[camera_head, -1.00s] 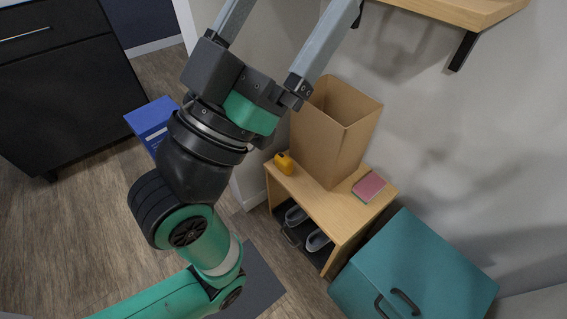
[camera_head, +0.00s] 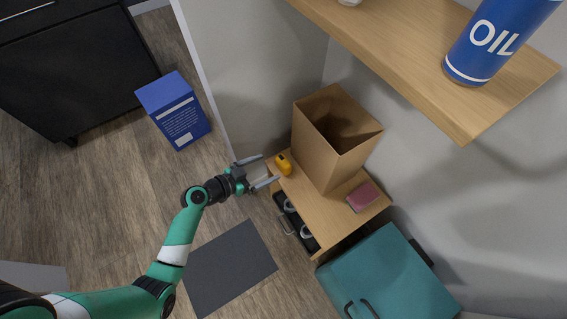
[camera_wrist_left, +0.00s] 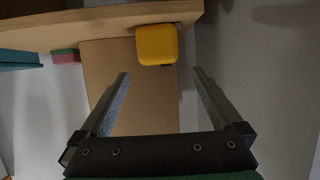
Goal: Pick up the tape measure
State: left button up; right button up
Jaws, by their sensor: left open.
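The yellow tape measure (camera_head: 283,164) sits on the wooden bench top (camera_head: 308,211), near its left end. It also shows in the left wrist view (camera_wrist_left: 157,44), ahead of and between the finger lines. My left gripper (camera_head: 268,170) is open and empty, with its fingers pointing toward the tape measure from the left. In the left wrist view both fingers (camera_wrist_left: 160,75) are spread wide, and I see no contact with the tape measure. My right gripper is not in view.
A tall open cardboard box (camera_head: 318,156) stands right behind the tape measure. A pink-red book-like block (camera_head: 362,196) lies on the bench. Shoes sit below it. A wooden shelf (camera_head: 400,55) with a blue oil can (camera_head: 490,42) overhangs at upper right. A teal box (camera_head: 385,275) stands at lower right.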

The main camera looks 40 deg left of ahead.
aim_at(286, 158)
pick_arm(q)
jog(key=x, duration=0.3)
jog(key=shift+w, duration=0.1)
jog(key=b+x, duration=0.2)
jog(key=x, duration=0.3)
jog(key=shift+d+b, duration=0.15)
jog(key=shift+b, duration=0.25)
jog(key=shift+w, duration=0.15)
jog(key=c, duration=1.3)
jog(key=shift+r+p, duration=0.5)
jog(key=shift+r, duration=0.05)
notch_tip(286, 158, up, 3)
jog(key=shift+f+p, duration=0.1)
jog(key=shift+p, duration=0.9)
jog(key=s+d+r+p, duration=0.2)
jog(key=s+r, duration=0.1)
jog(key=s, duration=0.1)
jog(key=s+d+r+p, duration=0.2)
jog(key=s+r+p, duration=0.1)
jog(key=s, duration=0.1)
jog(key=s+d+r+p, duration=0.2)
jog(key=s+r, duration=0.1)
jog(key=s, duration=0.1)
jog(key=shift+s+d, duration=0.3)
